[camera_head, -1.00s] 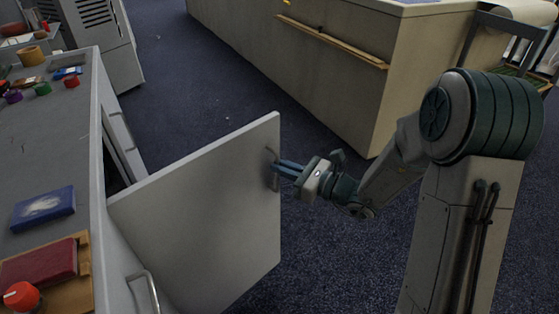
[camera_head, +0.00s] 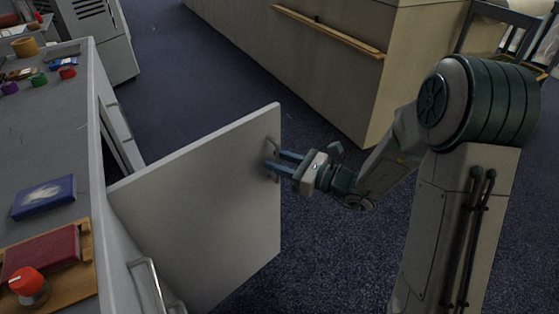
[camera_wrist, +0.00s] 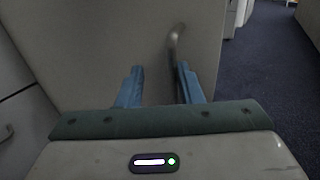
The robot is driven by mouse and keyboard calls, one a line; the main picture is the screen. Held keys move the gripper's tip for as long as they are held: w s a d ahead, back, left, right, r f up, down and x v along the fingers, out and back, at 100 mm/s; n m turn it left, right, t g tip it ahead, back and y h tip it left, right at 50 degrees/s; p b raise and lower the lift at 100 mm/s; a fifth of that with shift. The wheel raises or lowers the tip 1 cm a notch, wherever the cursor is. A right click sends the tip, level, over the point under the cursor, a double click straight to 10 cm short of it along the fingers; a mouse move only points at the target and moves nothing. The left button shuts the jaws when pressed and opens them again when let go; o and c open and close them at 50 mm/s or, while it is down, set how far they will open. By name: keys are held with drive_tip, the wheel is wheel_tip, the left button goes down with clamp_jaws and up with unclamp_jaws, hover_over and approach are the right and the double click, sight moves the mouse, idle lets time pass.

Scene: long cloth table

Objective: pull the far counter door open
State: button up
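The pale grey far counter door (camera_head: 205,215) stands swung well out from the counter (camera_head: 50,150), over the floor. Its bar handle (camera_head: 274,150) is near the door's free edge. In the wrist view, the door (camera_wrist: 120,40) fills the middle and the handle (camera_wrist: 175,45) is by the right finger. My gripper (camera_head: 270,161) is at the handle with its blue fingers spread apart. The wrist view also shows a clear gap between the fingers (camera_wrist: 160,75). Whether a finger touches the handle I cannot tell.
A nearer handle (camera_head: 147,283) shows on the counter front. A blue book (camera_head: 44,197) and a red book (camera_head: 42,254) lie on the counter top. A large beige counter (camera_head: 330,60) with a wooden rail stands behind my arm. Dark carpet (camera_head: 190,110) between them is clear.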

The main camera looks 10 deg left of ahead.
drive_tip(key=shift+w+d, duration=0.1)
idle(0.3)
drive_tip(key=shift+d, duration=0.1)
drive_tip(key=p+v, duration=0.3)
drive_tip(key=v, duration=1)
drive_tip(key=shift+s+d, duration=0.3)
